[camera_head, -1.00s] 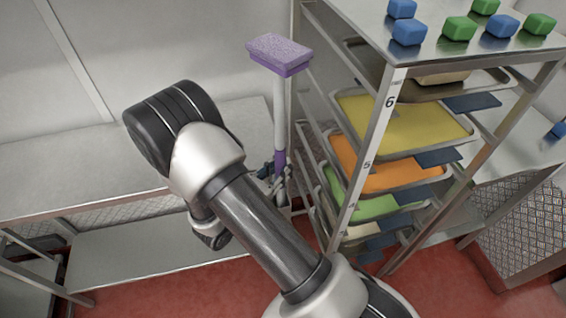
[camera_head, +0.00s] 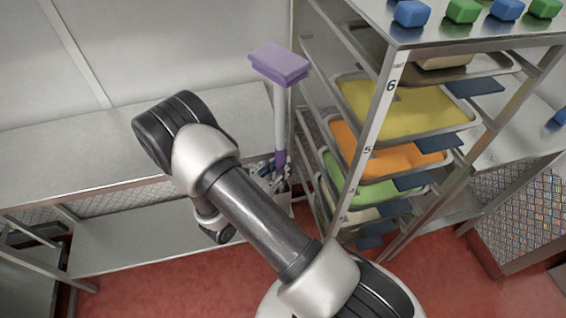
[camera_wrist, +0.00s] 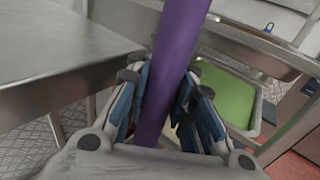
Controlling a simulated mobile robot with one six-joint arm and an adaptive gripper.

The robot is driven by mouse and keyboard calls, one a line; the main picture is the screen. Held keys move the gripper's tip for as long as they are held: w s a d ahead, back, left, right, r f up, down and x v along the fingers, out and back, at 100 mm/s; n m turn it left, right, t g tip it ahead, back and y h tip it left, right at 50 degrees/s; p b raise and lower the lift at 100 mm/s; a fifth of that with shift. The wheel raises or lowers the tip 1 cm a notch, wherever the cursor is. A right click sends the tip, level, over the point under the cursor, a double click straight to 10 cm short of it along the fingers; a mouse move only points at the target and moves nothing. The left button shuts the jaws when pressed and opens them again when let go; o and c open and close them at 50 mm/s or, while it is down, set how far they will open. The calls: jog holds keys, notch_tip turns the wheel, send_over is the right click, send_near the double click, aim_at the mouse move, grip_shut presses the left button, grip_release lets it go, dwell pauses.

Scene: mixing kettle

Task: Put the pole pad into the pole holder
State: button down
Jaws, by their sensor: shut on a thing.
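The pole pad has a flat purple pad (camera_head: 279,64) on top of a pale pole (camera_head: 280,112) with a purple lower part. It stands nearly upright in the gap between the steel table and the tray rack. My gripper (camera_head: 272,178) is shut on the purple part of the pole, low down, partly hidden behind my arm. In the wrist view the purple pole (camera_wrist: 180,40) runs between the blue-grey fingers of my gripper (camera_wrist: 158,92). The pole's lower end is hidden. I cannot make out the pole holder in either view.
A tray rack (camera_head: 374,145) with yellow, orange and green trays stands close right of the pole. Blue and green blocks (camera_head: 463,10) sit on its top. A steel table (camera_head: 80,165) with a lower shelf is at left. Red floor (camera_head: 150,280) is open in front.

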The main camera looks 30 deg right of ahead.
jog(key=shift+f, duration=0.15)
jog(key=c, duration=1.3)
grip_release()
jog(key=o, duration=0.5)
jog(key=shift+v, duration=3.5)
